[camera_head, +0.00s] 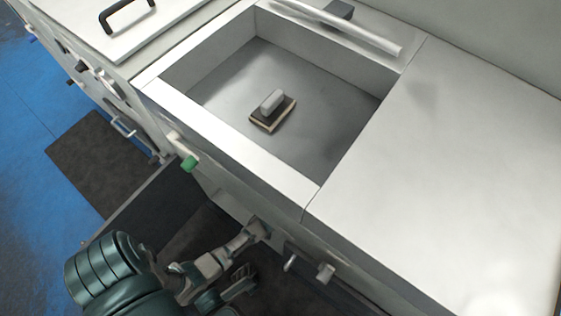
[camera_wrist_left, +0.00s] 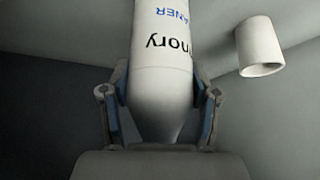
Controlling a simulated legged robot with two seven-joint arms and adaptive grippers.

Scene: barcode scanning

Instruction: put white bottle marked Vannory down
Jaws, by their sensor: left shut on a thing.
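A white bottle (camera_wrist_left: 165,55) fills the middle of the left wrist view. Dark and blue lettering shows on it, upside down, with "nory" readable; the far part of the bottle is cut off by the top edge. My left gripper (camera_wrist_left: 163,100) is shut on its narrowing end, one finger on each side. In the head view my arm (camera_head: 205,267) reaches in low in front of the counter, below the sink. I cannot make out the bottle there. My right gripper is not in view.
A sink (camera_head: 225,97) holds a sponge-like block (camera_head: 272,111) with a grey handle. The white counter (camera_head: 460,165) to its right is clear. Knobs (camera_head: 325,272) stick out of the cabinet front. A white cylinder (camera_wrist_left: 260,47) shows right of the bottle.

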